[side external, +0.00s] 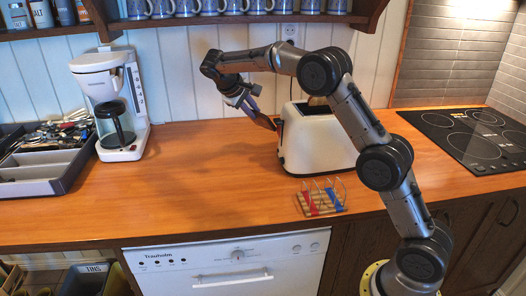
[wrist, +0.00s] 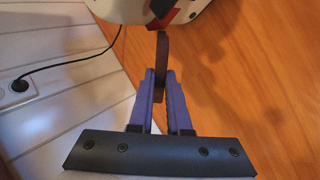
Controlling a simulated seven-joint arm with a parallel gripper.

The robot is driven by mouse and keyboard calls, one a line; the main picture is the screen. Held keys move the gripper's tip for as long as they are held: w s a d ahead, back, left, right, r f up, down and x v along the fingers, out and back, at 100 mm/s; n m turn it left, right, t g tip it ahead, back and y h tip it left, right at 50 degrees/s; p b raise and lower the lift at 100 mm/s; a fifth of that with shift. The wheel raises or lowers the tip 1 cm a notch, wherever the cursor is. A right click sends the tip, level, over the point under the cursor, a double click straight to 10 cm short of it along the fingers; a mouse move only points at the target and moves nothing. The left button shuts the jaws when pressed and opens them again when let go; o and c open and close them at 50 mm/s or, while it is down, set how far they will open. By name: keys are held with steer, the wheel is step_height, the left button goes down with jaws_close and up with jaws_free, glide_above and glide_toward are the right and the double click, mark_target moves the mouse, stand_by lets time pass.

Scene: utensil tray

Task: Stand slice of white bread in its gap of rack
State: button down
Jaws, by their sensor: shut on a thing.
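My gripper (side external: 249,106) is left of the toaster, above the counter. In the wrist view its purple fingers (wrist: 160,86) are shut on a thin, dark brown slice (wrist: 162,58) seen edge-on. The slice also shows in the side view (side external: 265,121), tilted, close to the toaster's left end. Only its brown edge shows clearly, so I cannot tell whether it is the white bread. The small wire rack (side external: 321,198), with a wooden base and red and blue strips, stands on the counter in front of the toaster. No slice is visible in it.
The white toaster (side external: 315,145) stands behind the rack; its upper right is partly hidden by my arm. A coffee maker (side external: 121,105) and a cutlery tray (side external: 45,170) are at the left, a black hob (side external: 470,140) at the right. The counter (side external: 205,175) between coffee maker and toaster is clear.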

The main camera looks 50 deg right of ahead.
steer(key=d+h, duration=0.1)
steer(key=w+d+h, duration=0.1)
steer(key=d, duration=0.1)
steer(key=shift+d+r+g, duration=0.1)
steer(key=shift+g, duration=0.2)
steer(key=shift+f, duration=5)
steer(key=c, duration=1)
jaws_free()
steer(key=shift+r, duration=0.1)
steer(key=v, duration=0.8)
